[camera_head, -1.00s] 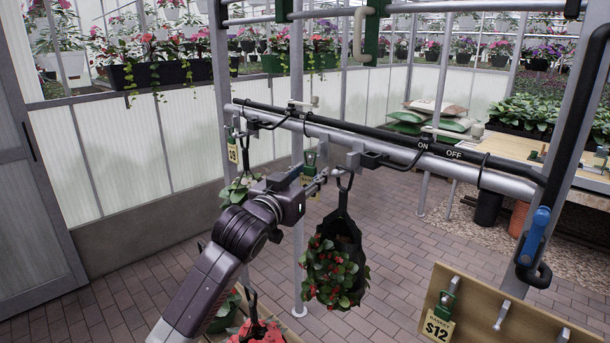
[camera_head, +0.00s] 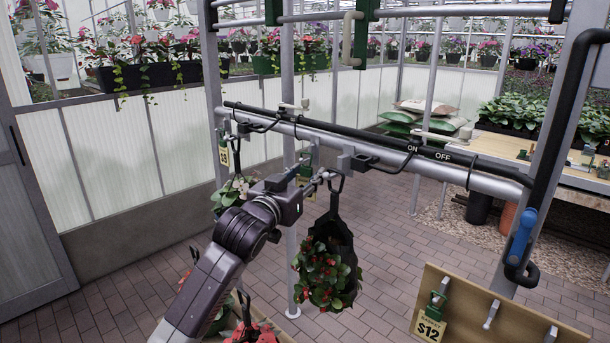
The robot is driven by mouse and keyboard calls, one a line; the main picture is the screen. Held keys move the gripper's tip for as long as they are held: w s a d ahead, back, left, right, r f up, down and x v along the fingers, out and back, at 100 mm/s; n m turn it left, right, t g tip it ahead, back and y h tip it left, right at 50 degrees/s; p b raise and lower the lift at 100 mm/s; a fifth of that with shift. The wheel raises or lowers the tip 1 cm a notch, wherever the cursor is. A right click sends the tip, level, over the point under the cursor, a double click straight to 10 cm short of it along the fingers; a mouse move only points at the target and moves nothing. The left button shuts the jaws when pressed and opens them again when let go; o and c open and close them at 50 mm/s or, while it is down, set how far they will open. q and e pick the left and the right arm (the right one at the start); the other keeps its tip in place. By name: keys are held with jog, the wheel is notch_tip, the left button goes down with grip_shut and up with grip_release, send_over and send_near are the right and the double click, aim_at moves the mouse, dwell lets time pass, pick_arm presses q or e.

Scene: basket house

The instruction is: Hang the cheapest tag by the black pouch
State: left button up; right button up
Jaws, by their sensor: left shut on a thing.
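My left gripper (camera_head: 322,178) is shut at the rail, just left of the black pouch's hanger. A green-clipped yellow tag (camera_head: 309,194) shows at its fingers, partly hidden by them; its price is unreadable. The black pouch (camera_head: 330,262), with red-flowered leaves, hangs upright from a rail hook. A second yellow tag (camera_head: 223,156) hangs farther left on the rail, its price only partly readable. A tag marked $12 (camera_head: 430,327) hangs by a green clip on the wooden board. My right gripper is not in view.
A white-flowered plant (camera_head: 233,193) hangs at left, and a red-flowered plant (camera_head: 255,334) is low in front. The wooden board (camera_head: 462,318) has bare pegs. Brick floor lies open beyond the pouch.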

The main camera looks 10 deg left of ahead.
pick_arm(q)
jog(key=shift+w+f, duration=0.1)
jog(key=shift+f, duration=0.15)
dwell(0.4)
jog(key=shift+d+f, duration=0.1)
jog(key=shift+f, duration=0.2)
dwell(0.3)
jog(key=o, duration=0.9)
jog(key=shift+o, duration=0.2)
